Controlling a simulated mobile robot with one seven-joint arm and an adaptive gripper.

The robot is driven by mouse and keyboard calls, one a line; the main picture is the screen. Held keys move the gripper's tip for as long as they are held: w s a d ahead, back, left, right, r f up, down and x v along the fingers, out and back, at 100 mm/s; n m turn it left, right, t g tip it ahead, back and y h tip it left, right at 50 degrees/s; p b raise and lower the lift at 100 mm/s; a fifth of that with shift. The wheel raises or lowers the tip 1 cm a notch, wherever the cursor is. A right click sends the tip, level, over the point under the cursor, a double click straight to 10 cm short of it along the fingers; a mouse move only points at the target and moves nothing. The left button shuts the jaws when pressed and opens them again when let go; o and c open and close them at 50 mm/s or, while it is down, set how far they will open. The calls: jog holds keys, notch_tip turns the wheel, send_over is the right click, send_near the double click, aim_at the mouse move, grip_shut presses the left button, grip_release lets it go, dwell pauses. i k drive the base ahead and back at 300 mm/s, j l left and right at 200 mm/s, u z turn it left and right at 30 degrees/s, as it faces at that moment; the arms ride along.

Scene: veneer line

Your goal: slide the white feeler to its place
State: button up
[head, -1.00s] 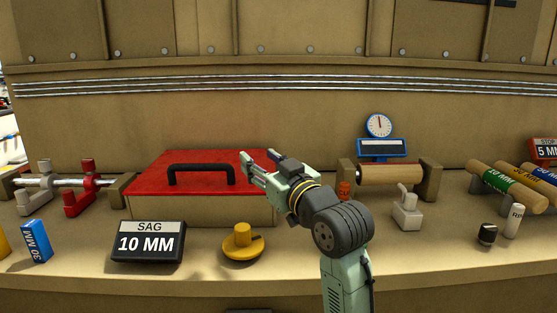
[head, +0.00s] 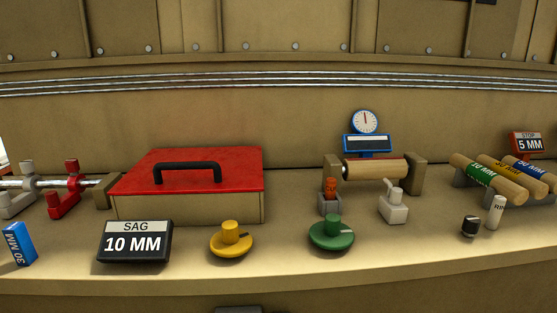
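A pale grey-white slider (head: 19,200), which looks like the white feeler, sits on a metal rod (head: 44,184) at the far left of the head view. It is partly cut by the picture's edge. A red slider (head: 64,198) of the same shape sits to its right on the rod, apart from it. The rod's right end meets a tan end block (head: 105,190). No place mark for the feeler can be made out. My gripper is not in view now.
A box with a red lid (head: 235,165) stands right of the rod. A "SAG 10 MM" sign (head: 135,243), a blue "30 MM" block (head: 19,244), a yellow knob (head: 230,240) and a green knob (head: 331,233) stand in front. A white block (head: 393,208) stands near a roller (head: 375,170).

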aim_at(391, 208)
jog(key=i+l+z, duration=0.2)
jog(key=z, duration=0.15)
jog(key=i+l+z, duration=0.2)
jog(key=z, duration=0.15)
jog(key=i+l+z, duration=0.1)
jog(key=i+z, duration=0.25)
